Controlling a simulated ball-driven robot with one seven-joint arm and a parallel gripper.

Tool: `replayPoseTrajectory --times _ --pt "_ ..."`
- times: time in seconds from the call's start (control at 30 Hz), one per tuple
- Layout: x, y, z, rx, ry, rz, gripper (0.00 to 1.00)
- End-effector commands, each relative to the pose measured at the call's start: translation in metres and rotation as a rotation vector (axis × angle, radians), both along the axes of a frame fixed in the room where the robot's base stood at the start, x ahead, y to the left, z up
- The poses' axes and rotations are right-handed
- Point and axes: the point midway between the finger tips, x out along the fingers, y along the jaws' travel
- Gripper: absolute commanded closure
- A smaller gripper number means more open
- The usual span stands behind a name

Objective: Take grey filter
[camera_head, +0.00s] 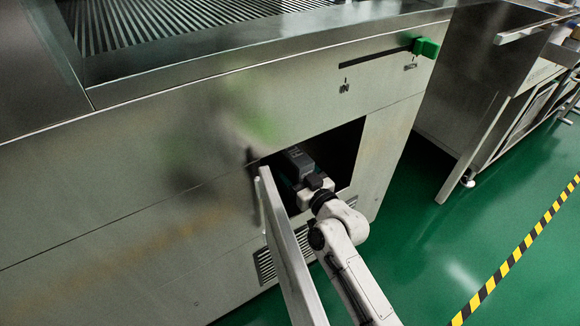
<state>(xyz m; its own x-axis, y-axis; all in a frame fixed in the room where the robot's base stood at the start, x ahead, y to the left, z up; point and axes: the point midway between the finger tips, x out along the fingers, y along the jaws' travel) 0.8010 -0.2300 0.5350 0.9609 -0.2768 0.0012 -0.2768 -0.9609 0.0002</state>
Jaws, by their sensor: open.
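My arm reaches into the dark square opening (338,150) low in the steel washer's front panel. My gripper (293,160) is at its end, inside the opening, and is open. Its fingertips are hard to make out in the dark. I cannot make out the grey filter for certain; the inside is in shadow and partly covered by my arm and the door. The hinged door (288,250) of the opening stands open, swung outward just left of my arm.
The washer's front (140,190) surrounds the opening, with a vent grille (266,266) below it. A green slider handle (427,47) is at upper right. A steel table (470,130) stands right. Green floor is free before a yellow-black stripe (515,255).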

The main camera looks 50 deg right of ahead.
Motion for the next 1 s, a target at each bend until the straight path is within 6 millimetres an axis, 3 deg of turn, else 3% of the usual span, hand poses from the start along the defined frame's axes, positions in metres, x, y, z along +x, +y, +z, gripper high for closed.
replayPoseTrajectory --times 0.27,0.9,1.0 --pt "0.0022 -0.0007 -0.0005 0.001 0.002 0.000 0.23" --pt "0.0020 -0.0005 -0.0004 0.000 0.001 0.000 0.85" --pt "0.0022 -0.0006 0.0005 0.000 0.000 0.000 0.86"
